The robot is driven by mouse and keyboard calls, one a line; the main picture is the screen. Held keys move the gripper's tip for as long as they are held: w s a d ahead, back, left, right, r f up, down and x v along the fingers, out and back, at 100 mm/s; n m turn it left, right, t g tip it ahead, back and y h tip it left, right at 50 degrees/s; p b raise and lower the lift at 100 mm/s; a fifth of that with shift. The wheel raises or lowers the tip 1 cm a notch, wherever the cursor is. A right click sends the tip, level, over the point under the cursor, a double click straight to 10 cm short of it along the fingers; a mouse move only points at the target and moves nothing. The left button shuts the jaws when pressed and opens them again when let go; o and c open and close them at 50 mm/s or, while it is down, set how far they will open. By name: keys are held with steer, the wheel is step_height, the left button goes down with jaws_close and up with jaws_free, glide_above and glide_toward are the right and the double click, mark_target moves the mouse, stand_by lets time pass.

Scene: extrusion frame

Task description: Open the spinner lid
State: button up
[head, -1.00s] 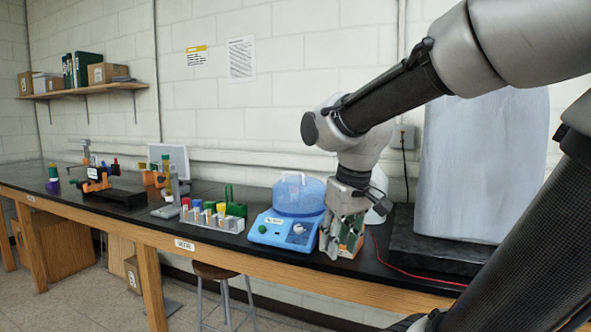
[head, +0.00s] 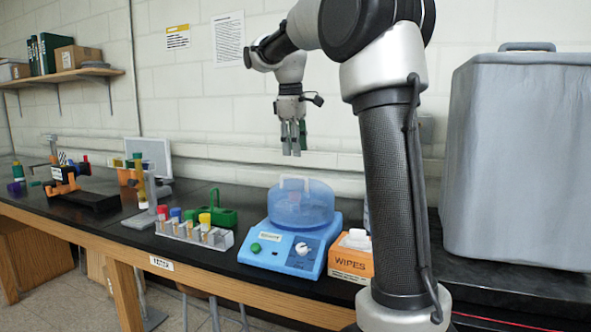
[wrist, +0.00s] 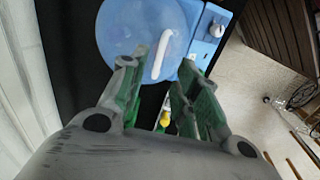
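The spinner (head: 290,245) is a blue machine on the black bench, with a green button and a white knob on its front. Its lid (head: 301,208) is a translucent blue dome with a white handle (head: 295,182) on top, and it sits down on the base. My gripper (head: 291,150) hangs above the lid, pointing down, apart from it. In the wrist view the lid (wrist: 125,35) and the white handle (wrist: 162,55) lie beyond my fingers. The two green-padded fingers (wrist: 160,92) are spread with nothing between them.
An orange wipes box (head: 350,264) stands close to the spinner's right. A rack of colour-capped tubes (head: 195,233) and a green carrier (head: 217,209) stand to its left. A large grey covered object (head: 520,155) fills the right end of the bench. The wall is behind.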

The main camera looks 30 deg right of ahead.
mark_target(297, 177)
steer(key=f, duration=0.5)
steer(key=d+f, duration=0.1)
steer(key=f, duration=0.1)
steer(key=shift+w+d+f, duration=0.1)
steer(key=shift+w+f, duration=0.3)
jaws_close()
